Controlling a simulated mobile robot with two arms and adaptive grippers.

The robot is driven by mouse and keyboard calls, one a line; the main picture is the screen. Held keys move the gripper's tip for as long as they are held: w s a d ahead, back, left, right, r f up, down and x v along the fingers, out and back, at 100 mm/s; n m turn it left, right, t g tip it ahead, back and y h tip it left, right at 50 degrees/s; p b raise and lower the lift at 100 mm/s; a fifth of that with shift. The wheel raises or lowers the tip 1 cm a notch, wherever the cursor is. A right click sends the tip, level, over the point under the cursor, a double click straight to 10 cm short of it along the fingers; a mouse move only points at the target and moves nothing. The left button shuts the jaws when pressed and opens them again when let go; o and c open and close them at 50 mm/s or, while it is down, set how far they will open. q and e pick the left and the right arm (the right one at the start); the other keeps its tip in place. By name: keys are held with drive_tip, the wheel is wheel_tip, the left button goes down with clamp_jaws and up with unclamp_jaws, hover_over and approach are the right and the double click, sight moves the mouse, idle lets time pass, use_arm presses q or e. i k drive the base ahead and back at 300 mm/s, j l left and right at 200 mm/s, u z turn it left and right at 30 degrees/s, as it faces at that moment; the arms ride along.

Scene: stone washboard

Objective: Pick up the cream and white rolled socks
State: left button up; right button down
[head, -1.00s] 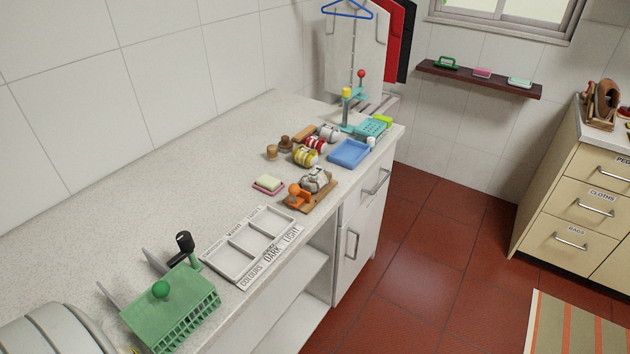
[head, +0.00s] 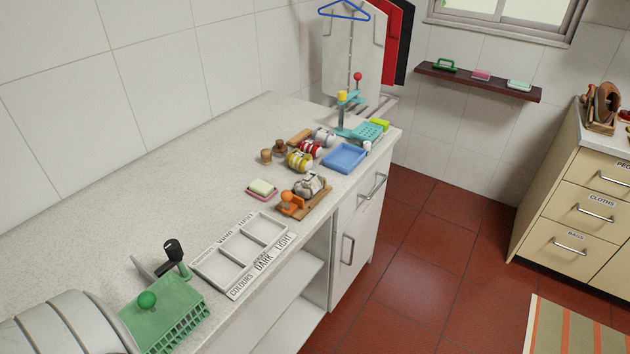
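Several striped rolls that look like rolled socks lie toward the far end of the stone counter. A pale, whitish roll (head: 324,138) lies behind a red and white roll (head: 311,149) and a yellow and white roll (head: 299,162). Another pale, greyish-cream bundle (head: 309,185) sits on a wooden board (head: 318,205) beside an orange piece (head: 291,200). At this size I cannot tell which pale one is the cream and white pair. Neither of my grippers shows in the head view.
A sorting tray (head: 228,272) with labelled compartments and a green rack (head: 170,320) stand nearer on the counter (head: 120,240). A pink soap dish (head: 261,190) and a blue tray (head: 345,158) flank the rolls. The left back counter is clear.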

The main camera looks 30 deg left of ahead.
sight(310, 184)
drive_tip(key=i, duration=3.15)
